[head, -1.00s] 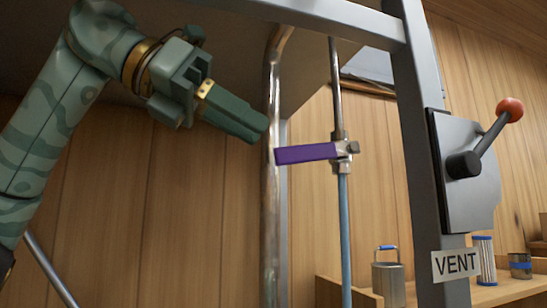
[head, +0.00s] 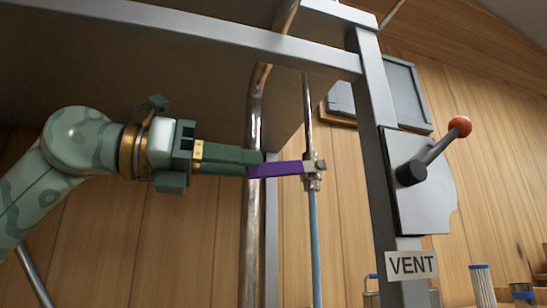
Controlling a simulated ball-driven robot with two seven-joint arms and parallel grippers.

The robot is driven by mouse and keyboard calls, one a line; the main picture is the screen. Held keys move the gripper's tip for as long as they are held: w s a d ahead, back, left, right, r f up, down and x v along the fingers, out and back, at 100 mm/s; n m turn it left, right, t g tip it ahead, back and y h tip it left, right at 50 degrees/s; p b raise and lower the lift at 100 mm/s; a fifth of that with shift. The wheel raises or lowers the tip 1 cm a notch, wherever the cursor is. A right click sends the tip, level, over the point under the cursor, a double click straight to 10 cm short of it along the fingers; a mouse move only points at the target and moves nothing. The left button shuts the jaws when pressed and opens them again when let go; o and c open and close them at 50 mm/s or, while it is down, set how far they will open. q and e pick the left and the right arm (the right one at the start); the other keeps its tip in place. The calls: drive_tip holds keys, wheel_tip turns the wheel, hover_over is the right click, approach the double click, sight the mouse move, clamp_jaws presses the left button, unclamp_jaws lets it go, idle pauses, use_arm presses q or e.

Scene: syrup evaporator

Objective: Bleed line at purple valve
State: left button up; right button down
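The purple valve handle (head: 275,169) is a flat lever lying nearly level, its right end at a small metal valve body (head: 314,170) on a thin vertical line. My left gripper (head: 255,164) reaches in from the left at the same height. Its two green fingers look together, and their tips meet or overlap the handle's free left end. I see no part of the handle between the fingers, and I cannot tell whether they touch it. My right gripper is not in view.
A thick metal pipe (head: 254,220) runs vertically behind the fingertips. A grey frame post (head: 378,150) stands right of the valve, with a red-knobbed lever (head: 434,155) on a plate and a VENT sign (head: 411,265). A blue tube (head: 315,245) hangs below the valve.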

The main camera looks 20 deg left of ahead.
sight(267, 166)
use_arm(q)
drive_tip(key=p+x, duration=0.1)
drive_tip(key=x, duration=0.3)
drive_tip(key=shift+w+d, duration=0.15)
drive_tip(key=shift+w, duration=0.05)
drive_tip(key=shift+w+d, duration=0.25)
drive_tip(key=shift+d, duration=0.1)
drive_tip(key=shift+c, duration=0.3)
